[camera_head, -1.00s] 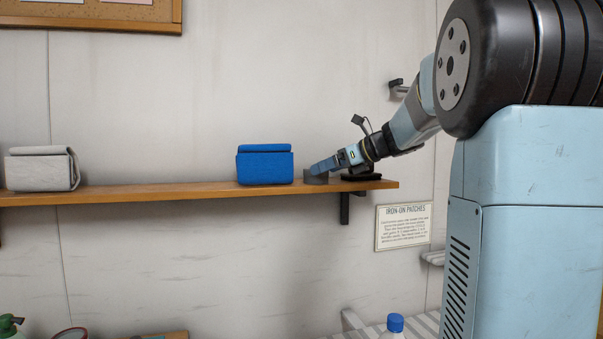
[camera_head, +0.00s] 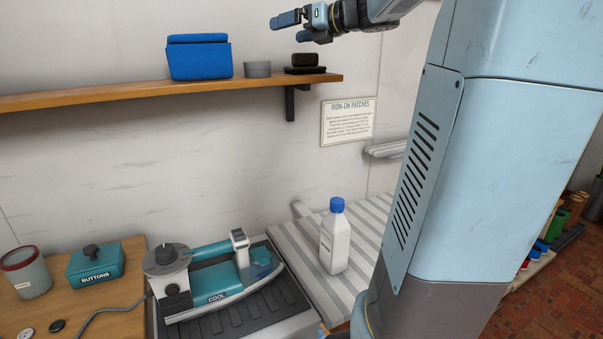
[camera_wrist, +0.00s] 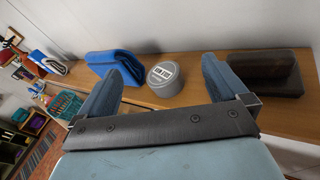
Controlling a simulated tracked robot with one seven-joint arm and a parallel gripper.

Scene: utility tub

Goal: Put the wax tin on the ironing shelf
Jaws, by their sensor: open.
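The wax tin is a round grey tin (camera_head: 257,69) with a label on its lid, partly legible in the wrist view (camera_wrist: 164,78). It sits upright on the wooden wall shelf (camera_head: 130,95), between a folded blue cloth (camera_head: 199,58) and a dark stacked block (camera_head: 305,62). My gripper (camera_head: 300,26) is open and empty, above and in front of the shelf's right end. In the wrist view the tin shows beyond and between the two spread fingers (camera_wrist: 165,64), apart from them.
Below are a teal iron (camera_head: 215,275) on a dark ribbed stand, a white bottle (camera_head: 336,240) with a blue cap on a striped board, a teal button box (camera_head: 95,266) and a grey cup (camera_head: 25,275). An iron-on patches sign (camera_head: 348,122) hangs under the shelf's right end. Air before the shelf is clear.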

